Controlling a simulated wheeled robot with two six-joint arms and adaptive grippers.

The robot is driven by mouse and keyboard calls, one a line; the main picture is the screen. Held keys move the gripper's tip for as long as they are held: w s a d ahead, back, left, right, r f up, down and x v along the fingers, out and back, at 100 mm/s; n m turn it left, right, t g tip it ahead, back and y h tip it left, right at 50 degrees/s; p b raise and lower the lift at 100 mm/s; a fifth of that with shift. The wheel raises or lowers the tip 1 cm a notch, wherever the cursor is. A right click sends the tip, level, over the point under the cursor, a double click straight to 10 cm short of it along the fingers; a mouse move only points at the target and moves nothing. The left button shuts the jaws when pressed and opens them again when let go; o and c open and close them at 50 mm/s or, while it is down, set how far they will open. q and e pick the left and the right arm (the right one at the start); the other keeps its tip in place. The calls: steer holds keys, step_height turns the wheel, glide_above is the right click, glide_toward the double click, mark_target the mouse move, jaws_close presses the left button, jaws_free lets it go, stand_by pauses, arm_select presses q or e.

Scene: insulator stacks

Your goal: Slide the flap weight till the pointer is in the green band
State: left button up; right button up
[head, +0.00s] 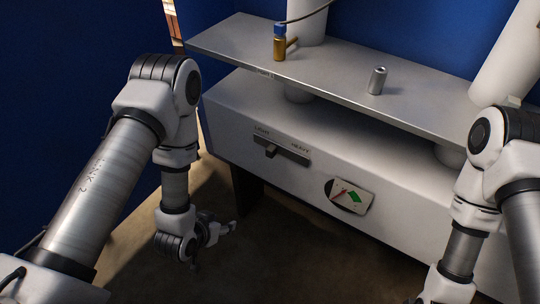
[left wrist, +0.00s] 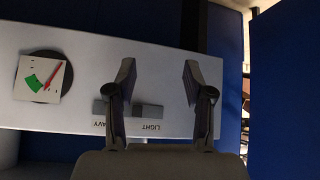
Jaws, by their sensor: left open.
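The flap weight is a small dark slider knob (head: 271,151) on a dark slot (head: 290,152) in the white duct's front, near the LIGHT end. The gauge also shows in the left wrist view (left wrist: 43,77). My left gripper (head: 228,229) is open and empty, below and left of the slot, apart from it.
A grey shelf (head: 330,70) runs above the duct, carrying a brass-and-blue fitting (head: 280,45) and a small metal cylinder (head: 377,80). A blue wall (head: 75,70) stands at left. The floor before the duct is clear. My right arm is at right, its gripper out of frame.

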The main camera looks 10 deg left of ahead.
arm_select(q)
steer(key=w+d+r+m+t+h+b, duration=0.25)
steer(key=w+t+b, duration=0.4)
steer(key=w, duration=0.45)
steer(key=t+h+b, duration=0.2)
steer(key=t+b, duration=0.1)
steer(key=b, duration=0.4)
glide_toward(268, 154)
steer(key=x, duration=0.3)
steer(key=shift+g, duration=0.25)
steer(key=x, duration=0.6)
steer(key=shift+w+d+r, duration=0.2)
steer(key=shift+w+r, duration=0.05)
steer(key=shift+w, duration=0.15)
arm_select(e)
step_height(268, 154, down, 15)
steer(key=shift+f, duration=0.2)
arm_select(q)
jaws_close()
